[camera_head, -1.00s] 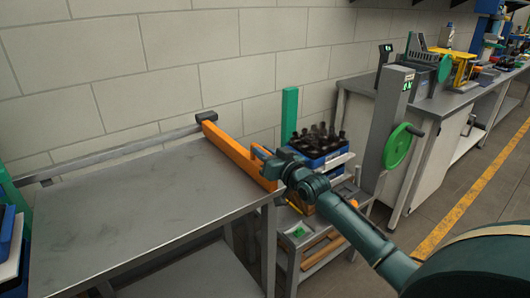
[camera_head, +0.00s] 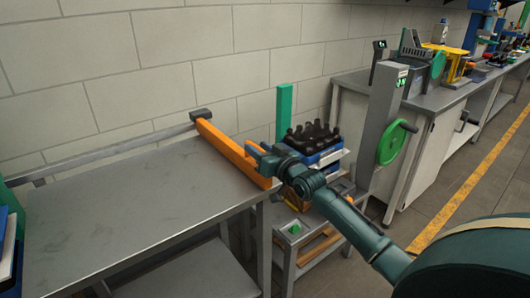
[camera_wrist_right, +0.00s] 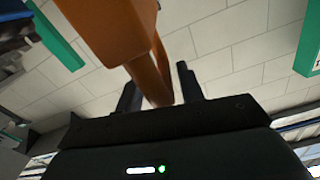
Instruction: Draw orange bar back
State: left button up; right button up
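The orange bar (camera_head: 228,148) lies across the right end of the grey metal table (camera_head: 130,205), running from the rail at the wall to the table's front right corner. My right gripper (camera_head: 258,157) is at the bar's near part, on its right side. In the right wrist view the orange bar (camera_wrist_right: 108,28) comes in from the top, and its orange handle (camera_wrist_right: 158,82) lies between the two dark fingers of my right gripper (camera_wrist_right: 160,90). A gap shows between the handle and the right finger, so the fingers look open around it. My left gripper is not in view.
A grey rail (camera_head: 115,152) runs along the wall behind the table. Right of the table, a blue crate (camera_head: 318,155) of dark bottles stands on a low cart, near a green post (camera_head: 284,112). A grey column with a green handwheel (camera_head: 391,143) stands farther right.

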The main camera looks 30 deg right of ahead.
jog(key=s+d, duration=0.1)
jog(key=s, duration=1.2)
jog(key=shift+b, duration=0.35)
jog(key=s+a+f+n+g+p, duration=0.1)
jog(key=s+a+f+g, duration=0.1)
jog(key=s+a+f, duration=0.35)
jog(key=s+a+f+n+g+p, duration=0.1)
jog(key=s+a+f+g, duration=0.15)
jog(key=a+f, duration=0.55)
jog(key=s+a+f+n+g+y, duration=0.1)
jog(key=s+a+f+n+g, duration=0.1)
jog(key=s+a+f, duration=0.6)
jog(key=s+a+g+p, duration=0.1)
jog(key=s+a, duration=0.1)
jog(key=s, duration=0.1)
jog(key=shift+s+f+y, duration=0.25)
jog(key=shift+y, duration=0.15)
